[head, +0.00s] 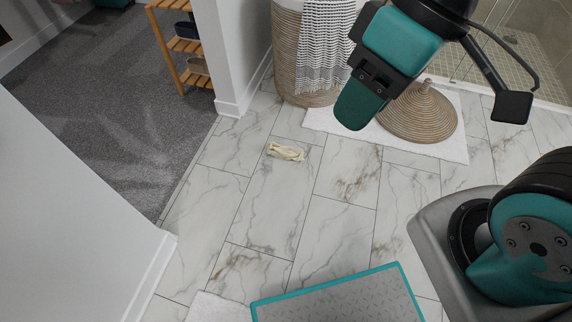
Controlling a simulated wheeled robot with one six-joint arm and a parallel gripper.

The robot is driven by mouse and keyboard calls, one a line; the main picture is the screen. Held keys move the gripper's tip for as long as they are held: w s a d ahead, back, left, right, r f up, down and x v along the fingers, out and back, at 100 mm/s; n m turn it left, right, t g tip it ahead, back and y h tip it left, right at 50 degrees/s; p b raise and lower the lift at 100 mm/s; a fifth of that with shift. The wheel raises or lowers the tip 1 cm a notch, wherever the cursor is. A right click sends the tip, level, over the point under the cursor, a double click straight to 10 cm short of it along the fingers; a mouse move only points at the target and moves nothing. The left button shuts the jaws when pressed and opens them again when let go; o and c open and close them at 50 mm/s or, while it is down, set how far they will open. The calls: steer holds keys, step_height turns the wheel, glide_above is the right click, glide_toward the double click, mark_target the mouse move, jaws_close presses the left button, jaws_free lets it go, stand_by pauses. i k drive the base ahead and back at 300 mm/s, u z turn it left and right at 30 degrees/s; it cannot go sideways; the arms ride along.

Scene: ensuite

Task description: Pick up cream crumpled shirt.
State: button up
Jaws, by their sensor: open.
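The cream crumpled shirt (286,152) lies in a small, flattened bundle on the marble-look tile floor, near the middle of the head view. Nothing covers it. My gripper (432,82) is at the upper right, raised above the floor. It is open, with no cloth in it. In the picture it is to the right of and above the shirt, clearly apart from it.
A wicker hamper (285,55) with a striped towel (325,45) stands beyond the shirt. A woven cone-shaped lid (425,112) sits on a white mat (316,119). A white wall end (229,60) and wooden shoe rack (168,50) are at left. Tiles around the shirt are clear.

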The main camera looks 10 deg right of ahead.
mark_target(276, 150)
steer(key=u, duration=0.55)
steer(key=i, duration=1.45)
steer(key=u, duration=0.05)
